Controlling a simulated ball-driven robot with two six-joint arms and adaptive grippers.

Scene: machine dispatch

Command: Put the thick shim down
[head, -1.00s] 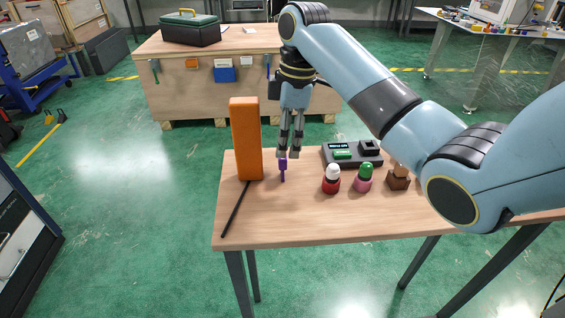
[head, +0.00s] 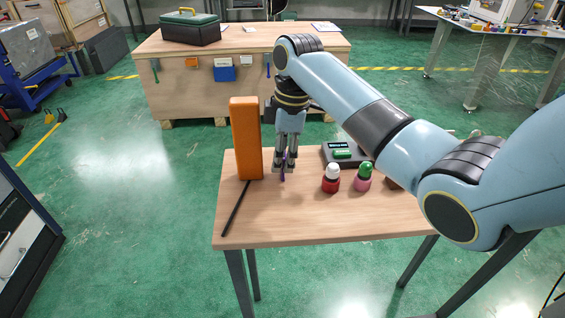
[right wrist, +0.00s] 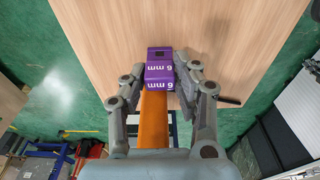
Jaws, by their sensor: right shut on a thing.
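The thick shim is a small purple piece marked "6 mm" in the right wrist view (right wrist: 159,70). In the head view it shows as a thin upright purple strip (head: 283,177) by the table's back edge, just right of the orange block. My right gripper (head: 285,165) points down and is shut on the shim, with a finger on each side in the right wrist view. The shim's lower end is at or very near the tabletop; I cannot tell whether it touches. The fingers hide part of it. My left gripper is not in view.
A tall orange block (head: 246,140) stands close to the left of my right gripper. A thin black rod (head: 235,208) lies before it. A red bottle (head: 331,184), a pink bottle (head: 363,180) and a dark device (head: 340,154) stand to the right. The wooden table's (head: 290,222) front middle is clear.

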